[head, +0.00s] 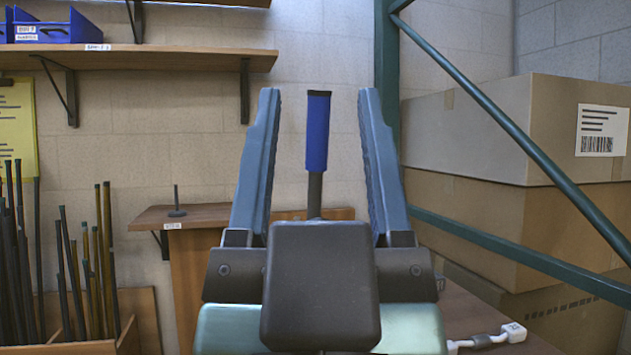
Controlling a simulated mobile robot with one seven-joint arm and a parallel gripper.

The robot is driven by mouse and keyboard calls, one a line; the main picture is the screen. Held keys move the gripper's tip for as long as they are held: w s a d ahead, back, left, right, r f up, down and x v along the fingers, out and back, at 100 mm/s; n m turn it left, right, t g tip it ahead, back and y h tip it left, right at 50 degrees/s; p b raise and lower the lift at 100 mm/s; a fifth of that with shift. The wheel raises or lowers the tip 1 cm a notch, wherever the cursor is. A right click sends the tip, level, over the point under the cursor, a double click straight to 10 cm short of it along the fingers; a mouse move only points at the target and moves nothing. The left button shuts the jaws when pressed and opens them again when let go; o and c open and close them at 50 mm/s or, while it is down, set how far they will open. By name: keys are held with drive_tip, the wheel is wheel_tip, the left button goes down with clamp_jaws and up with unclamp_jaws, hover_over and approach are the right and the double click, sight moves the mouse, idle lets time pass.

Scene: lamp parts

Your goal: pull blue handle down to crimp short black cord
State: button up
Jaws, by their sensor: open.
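A blue handle (317,132) with a black top stands upright on a dark grey shaft in the middle of the head view. My gripper (318,92) is open, its two blue-grey fingers pointing up and away from me. The handle shows between the two fingers, with a clear gap on each side; I cannot tell from this one view how far beyond them it is. My gripper's dark body hides the foot of the shaft and whatever it is fixed to. I cannot make out the short black cord.
A wooden bench (190,215) stands behind, with a small dark peg on it. A bin of dark rods (90,270) is at left. Cardboard boxes (470,140) and a green metal frame (386,50) are at right. A white cable end (490,338) lies at lower right.

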drive_tip(key=shift+o, duration=0.3)
drive_tip(key=g+y+p, duration=0.1)
drive_tip(key=g+p, duration=0.8)
drive_tip(key=p, duration=3.2)
approach(316, 128)
drive_tip(key=w, duration=0.2)
drive_tip(key=w+p, duration=0.1)
drive_tip(key=w, duration=0.3)
drive_tip(key=w+p, duration=0.1)
drive_tip(key=w, duration=0.3)
drive_tip(key=w+p, duration=0.1)
drive_tip(key=w, duration=0.3)
drive_tip(key=shift+w+a+r, duration=0.3)
clamp_jaws()
